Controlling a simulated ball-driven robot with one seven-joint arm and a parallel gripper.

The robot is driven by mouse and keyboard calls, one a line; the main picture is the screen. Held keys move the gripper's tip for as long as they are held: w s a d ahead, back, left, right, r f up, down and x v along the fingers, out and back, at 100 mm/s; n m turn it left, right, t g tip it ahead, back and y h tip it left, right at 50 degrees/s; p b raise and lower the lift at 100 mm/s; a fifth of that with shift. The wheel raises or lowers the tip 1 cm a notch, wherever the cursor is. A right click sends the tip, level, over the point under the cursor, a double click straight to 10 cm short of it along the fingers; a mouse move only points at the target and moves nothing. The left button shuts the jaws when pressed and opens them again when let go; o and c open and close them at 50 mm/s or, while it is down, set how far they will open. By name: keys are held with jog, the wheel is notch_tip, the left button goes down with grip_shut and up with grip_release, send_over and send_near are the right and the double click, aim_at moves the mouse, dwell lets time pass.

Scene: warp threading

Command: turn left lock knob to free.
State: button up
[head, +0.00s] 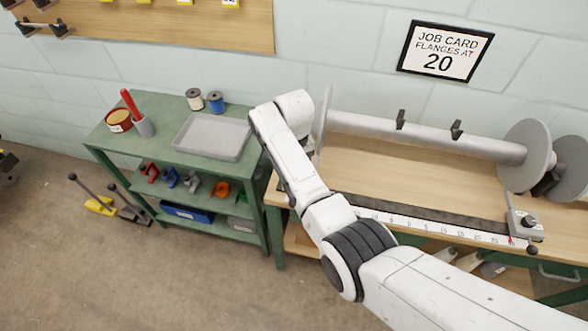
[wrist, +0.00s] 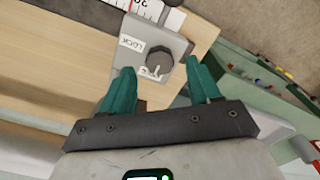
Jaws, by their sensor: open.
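The left lock knob (wrist: 158,60) is a dark round knob on a grey block (wrist: 148,38) in the wrist view. A LOCK label (wrist: 132,43) lies beside it, and a second white label (wrist: 150,72), partly covered, lies at its lower edge. I cannot tell clearly which way the knob points. My gripper (wrist: 160,68) is open, with its teal fingers apart on either side of the knob in the picture; contact is not visible. In the head view my arm hides the gripper and this knob.
A numbered scale (head: 425,222) runs along the bench's front edge to another lock block (head: 525,224) at right. A roller with flanges (head: 430,137) lies over the wooden bench. A green shelf cart (head: 150,160) with a grey tray (head: 212,137) stands at left.

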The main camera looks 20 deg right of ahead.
notch_tip(320, 180, up, 9)
jog(key=shift+b, duration=0.35)
jog(key=shift+f, duration=0.1)
jog(key=s+d+f, duration=0.3)
jog(key=s+f, duration=0.3)
jog(key=s, duration=0.4)
jog(key=s+d+f, duration=0.3)
jog(key=s+f, duration=0.3)
jog(key=s, duration=0.3)
jog(key=s+d+r+t+b, duration=0.1)
jog(key=s, duration=1.9)
jog(key=shift+d+r+m, duration=0.2)
jog(key=shift+d+m, duration=0.05)
jog(key=shift+m, duration=0.05)
